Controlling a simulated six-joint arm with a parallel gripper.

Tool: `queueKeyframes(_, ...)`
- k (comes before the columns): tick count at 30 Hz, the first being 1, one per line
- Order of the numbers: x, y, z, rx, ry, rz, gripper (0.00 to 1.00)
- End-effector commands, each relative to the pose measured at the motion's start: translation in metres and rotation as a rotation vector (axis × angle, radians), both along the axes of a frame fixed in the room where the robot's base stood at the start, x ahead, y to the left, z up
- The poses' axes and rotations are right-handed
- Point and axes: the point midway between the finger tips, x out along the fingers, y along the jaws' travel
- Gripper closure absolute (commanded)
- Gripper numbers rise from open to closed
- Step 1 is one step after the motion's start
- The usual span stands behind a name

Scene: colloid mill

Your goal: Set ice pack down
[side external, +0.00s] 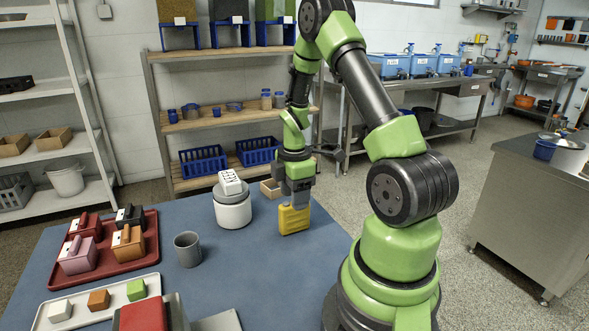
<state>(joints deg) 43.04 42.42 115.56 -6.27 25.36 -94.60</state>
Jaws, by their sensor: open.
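A yellow, flat-sided pack (294,220), which looks like the ice pack, stands upright on the blue table (255,270) near its right side. My gripper (298,203) points down right over the pack. Its jaws are open, with the fingertips at the pack's top edge. I cannot tell whether the fingers touch it.
A white pot (233,213) with a grey lid and a marked white block (230,182) stands left of the pack. A grey mug (187,250), a red tray (145,258) of small boxes and a white tray (72,329) are farther left.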

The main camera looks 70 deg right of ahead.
Motion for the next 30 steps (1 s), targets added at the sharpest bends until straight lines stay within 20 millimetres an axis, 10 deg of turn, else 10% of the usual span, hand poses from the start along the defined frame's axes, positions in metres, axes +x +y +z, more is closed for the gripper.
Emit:
queueKeyframes(17,0.003,0.007,0.097,-0.01,-0.018,-0.03,0.47)
queueKeyframes(30,-0.013,0.164,0.213,0.155,-0.406,-0.708,0.47)
